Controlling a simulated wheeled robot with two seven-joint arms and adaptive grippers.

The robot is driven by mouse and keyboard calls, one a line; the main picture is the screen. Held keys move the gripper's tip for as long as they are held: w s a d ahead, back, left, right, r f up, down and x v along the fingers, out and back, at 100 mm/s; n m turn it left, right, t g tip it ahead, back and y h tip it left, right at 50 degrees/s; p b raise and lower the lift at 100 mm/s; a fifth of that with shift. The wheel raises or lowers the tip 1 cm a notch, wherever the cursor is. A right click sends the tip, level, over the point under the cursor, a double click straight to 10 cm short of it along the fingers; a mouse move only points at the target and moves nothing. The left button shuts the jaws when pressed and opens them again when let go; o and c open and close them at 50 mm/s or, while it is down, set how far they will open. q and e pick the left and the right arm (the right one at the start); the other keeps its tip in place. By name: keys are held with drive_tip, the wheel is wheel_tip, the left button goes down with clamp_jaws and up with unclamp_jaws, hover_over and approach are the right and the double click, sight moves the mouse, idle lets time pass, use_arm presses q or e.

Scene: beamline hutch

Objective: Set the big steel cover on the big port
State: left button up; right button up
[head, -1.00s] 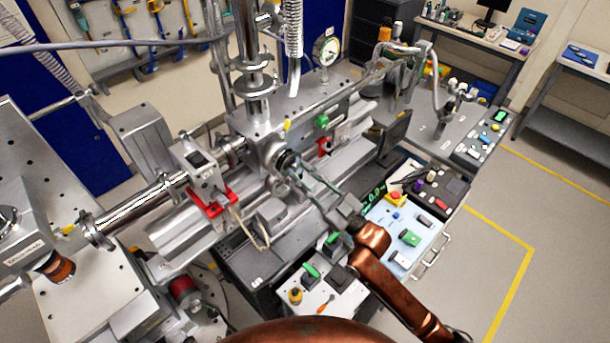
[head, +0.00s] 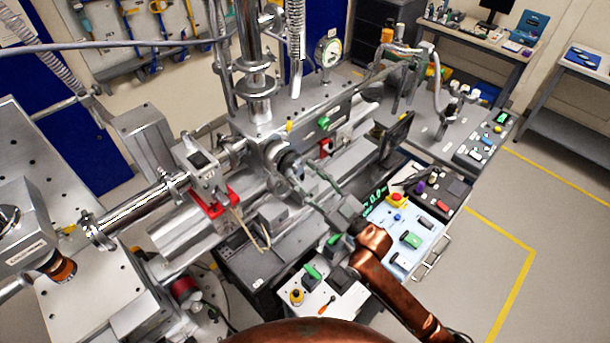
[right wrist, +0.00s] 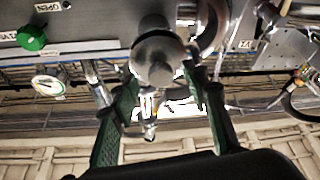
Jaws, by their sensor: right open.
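The big steel cover (right wrist: 160,62) is a round steel piece with a short knob facing me, seen in the right wrist view between and just beyond my fingertips. In the head view it shows as a small round face (head: 289,163) at the front of the steel chamber. It appears to sit at the big port, which it hides; I cannot tell whether it is fully seated. My right gripper (head: 312,178) is open, its green fingers spread on either side of the cover. In the right wrist view the gripper (right wrist: 168,92) shows gaps beside the cover. My left gripper is out of view.
The chamber's green knob (head: 323,122) and a dial gauge (head: 327,51) are close by. A beam pipe with a red clamp (head: 212,208) lies left. A dark monitor (head: 396,137) and a panel with buttons (head: 402,232) stand right of my arm.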

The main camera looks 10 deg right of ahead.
drive_tip(key=v, duration=1.2)
drive_tip(key=s+d+f+m+g+h, duration=0.1)
drive_tip(key=d+f+m+g+h, duration=0.15)
drive_tip(key=f+h, duration=0.45)
drive_tip(key=s+d+f+m+g+h, duration=0.1)
drive_tip(key=d+f+m+g+h, duration=0.2)
drive_tip(key=f, duration=0.9)
drive_tip(key=s+d+f+m+g+h, duration=0.35)
drive_tip(key=s+d+f, duration=0.25)
drive_tip(key=s, duration=0.5)
drive_tip(key=s+d+f+m+g+h, duration=0.2)
drive_tip(key=s+d+f+g, duration=0.4)
drive_tip(key=s, duration=0.5)
wheel_tip(320, 180, down, 28)
drive_tip(key=s+a+y, duration=0.1)
drive_tip(key=a, duration=0.1)
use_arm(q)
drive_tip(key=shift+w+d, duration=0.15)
use_arm(e)
drive_tip(key=s+f+n+g, duration=0.1)
drive_tip(key=s+f, duration=1.9)
drive_tip(key=shift+s, duration=0.15)
drive_tip(key=shift+f, duration=0.1)
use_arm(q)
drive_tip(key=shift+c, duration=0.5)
use_arm(e)
drive_tip(key=shift+c, duration=0.6)
